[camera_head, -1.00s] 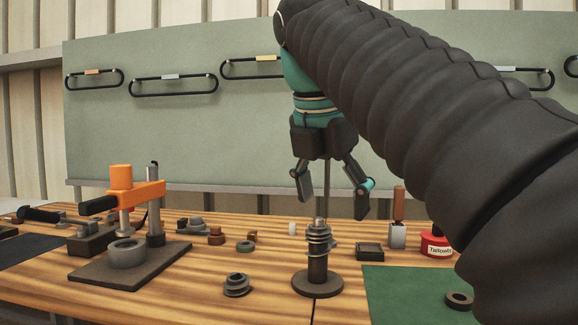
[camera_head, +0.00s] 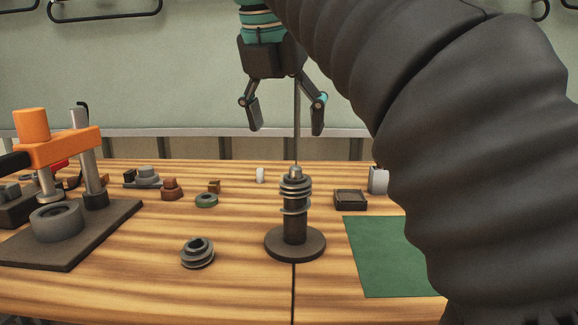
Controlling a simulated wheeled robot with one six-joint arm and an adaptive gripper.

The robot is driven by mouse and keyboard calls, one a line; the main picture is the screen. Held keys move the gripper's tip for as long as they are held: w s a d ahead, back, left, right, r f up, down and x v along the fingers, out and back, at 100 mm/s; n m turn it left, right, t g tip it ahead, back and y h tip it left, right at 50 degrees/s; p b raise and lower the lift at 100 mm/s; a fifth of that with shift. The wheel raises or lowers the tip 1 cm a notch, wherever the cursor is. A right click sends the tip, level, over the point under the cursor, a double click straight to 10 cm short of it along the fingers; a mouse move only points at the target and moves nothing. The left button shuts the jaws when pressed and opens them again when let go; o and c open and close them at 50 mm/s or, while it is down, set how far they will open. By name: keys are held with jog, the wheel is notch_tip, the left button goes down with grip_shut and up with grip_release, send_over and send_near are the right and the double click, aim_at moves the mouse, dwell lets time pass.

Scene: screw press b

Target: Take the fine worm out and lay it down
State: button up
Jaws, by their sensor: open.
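A dark post on a round base (camera_head: 295,243) stands upright at the middle of the bench. A grey spiral worm with spaced turns (camera_head: 294,190) sits around its upper part; I take it for the fine worm. A shorter, thicker threaded piece (camera_head: 197,252) lies on the bench to the left. My gripper (camera_head: 286,130) is open and empty above the post, its two fingers spread and apart from the worm. A thin upright rod (camera_head: 297,125) shows between the fingers and the post top; I cannot tell what it belongs to.
An orange-armed press (camera_head: 65,147) stands on a dark plate at the left. A green mat (camera_head: 385,257) lies at the right, partly hidden by my arm. The front bench is clear.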

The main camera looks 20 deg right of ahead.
aim_at(293, 170)
jog(key=b+x, duration=0.1)
jog(key=x, duration=1)
jog(key=shift+f, duration=0.1)
jog(key=c, duration=1.5)
